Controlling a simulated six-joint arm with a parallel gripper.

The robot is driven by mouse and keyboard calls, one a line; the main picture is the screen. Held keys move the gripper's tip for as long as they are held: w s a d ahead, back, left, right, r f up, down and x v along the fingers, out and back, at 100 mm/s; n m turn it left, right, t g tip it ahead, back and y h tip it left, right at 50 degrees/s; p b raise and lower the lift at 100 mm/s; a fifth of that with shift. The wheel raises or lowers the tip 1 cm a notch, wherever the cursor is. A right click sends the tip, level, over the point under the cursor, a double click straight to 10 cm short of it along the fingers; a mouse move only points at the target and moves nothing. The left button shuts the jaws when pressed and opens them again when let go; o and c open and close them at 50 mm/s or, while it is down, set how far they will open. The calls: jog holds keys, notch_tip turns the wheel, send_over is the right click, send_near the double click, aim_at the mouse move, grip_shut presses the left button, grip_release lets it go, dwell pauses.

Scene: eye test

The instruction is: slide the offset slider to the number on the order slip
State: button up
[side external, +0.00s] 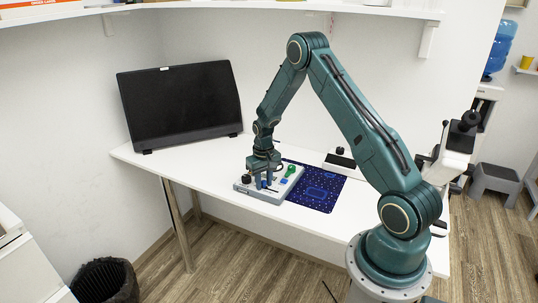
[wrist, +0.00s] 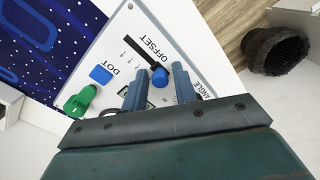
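The control panel (side external: 262,195) is a pale box with printed labels, lying on the white table. In the wrist view, the offset slider has a black slot (wrist: 138,50) beside the word OFFSET and a blue knob (wrist: 160,77) at the slot's end nearer my gripper. My gripper (wrist: 158,70) is open, with one finger on each side of the blue knob and small gaps showing. In the side view, my gripper (side external: 264,185) is low over the panel. A small display (wrist: 155,97) is partly hidden between the fingers, its reading unclear. I cannot make out an order slip.
A green knob (wrist: 80,102) and a blue square button (wrist: 100,74) sit on the panel near DOT. A dark knob (side external: 246,178) stands near its left corner. A dark blue mat (side external: 322,194) lies beside the panel. A black monitor (side external: 180,105) stands behind left.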

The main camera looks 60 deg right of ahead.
aim_at(276, 191)
jog(key=c, duration=0.5)
jog(key=shift+o, duration=0.2)
jog(key=shift+s, duration=2.45)
jog(key=o, duration=0.8)
jog(key=shift+c, duration=0.2)
jog(key=shift+w, duration=0.1)
jog(key=shift+r, duration=0.15)
jog(key=shift+r, duration=2.9)
